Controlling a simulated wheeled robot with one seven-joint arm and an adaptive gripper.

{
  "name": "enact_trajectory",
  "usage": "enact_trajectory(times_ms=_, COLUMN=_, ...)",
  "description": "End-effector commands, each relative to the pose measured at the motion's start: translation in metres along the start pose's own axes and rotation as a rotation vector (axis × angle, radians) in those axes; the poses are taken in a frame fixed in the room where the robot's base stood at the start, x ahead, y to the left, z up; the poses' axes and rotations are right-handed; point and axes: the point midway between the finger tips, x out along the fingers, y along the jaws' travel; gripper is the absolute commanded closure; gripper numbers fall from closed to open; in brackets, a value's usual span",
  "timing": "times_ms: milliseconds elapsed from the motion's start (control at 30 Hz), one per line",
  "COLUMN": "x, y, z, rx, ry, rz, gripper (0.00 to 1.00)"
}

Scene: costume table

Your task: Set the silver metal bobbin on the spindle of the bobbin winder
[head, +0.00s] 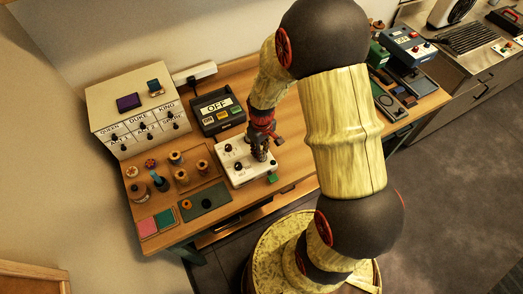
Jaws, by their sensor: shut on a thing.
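A flat white unit (232,157), apparently the bobbin winder, stands at the front middle of the wooden table, with small dark knobs on top and a green piece at its front right corner. My gripper (260,153) points down over the unit's right part, close above or at its top. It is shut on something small. My fingers hide what is held, so I cannot make out the silver metal bobbin. The spindle cannot be told apart either. Whether the held thing touches the unit is not clear from this view.
A black box with an OFF display (217,113) stands behind the white unit. A drawer cabinet (132,125) stands at the back left. A wooden tray (187,182) with spools and a green mat (212,202) lie left of the unit. Other devices stand at the right.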

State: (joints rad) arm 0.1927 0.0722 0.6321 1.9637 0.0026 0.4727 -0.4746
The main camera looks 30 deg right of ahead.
Motion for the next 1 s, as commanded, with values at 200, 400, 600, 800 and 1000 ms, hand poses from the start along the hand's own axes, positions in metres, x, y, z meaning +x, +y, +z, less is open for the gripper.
enact_trajectory(times_ms=200, x=0.0046, y=0.0001, z=-0.0001, rx=0.0, ry=0.0, rz=0.0, gripper=0.94)
enact_trajectory(times_ms=400, x=0.0082, y=0.0001, z=-0.0001, rx=0.0, ry=0.0, rz=0.0, gripper=0.94)
enact_trajectory(times_ms=600, x=0.008, y=0.0, z=0.0, rx=0.0, ry=0.0, rz=0.0, gripper=0.69)
enact_trajectory(times_ms=800, x=0.0081, y=0.0, z=0.0001, rx=0.0, ry=0.0, rz=0.0, gripper=0.69)
enact_trajectory(times_ms=1000, x=0.0029, y=0.0, z=0.0, rx=0.0, ry=0.0, rz=0.0, gripper=0.69)
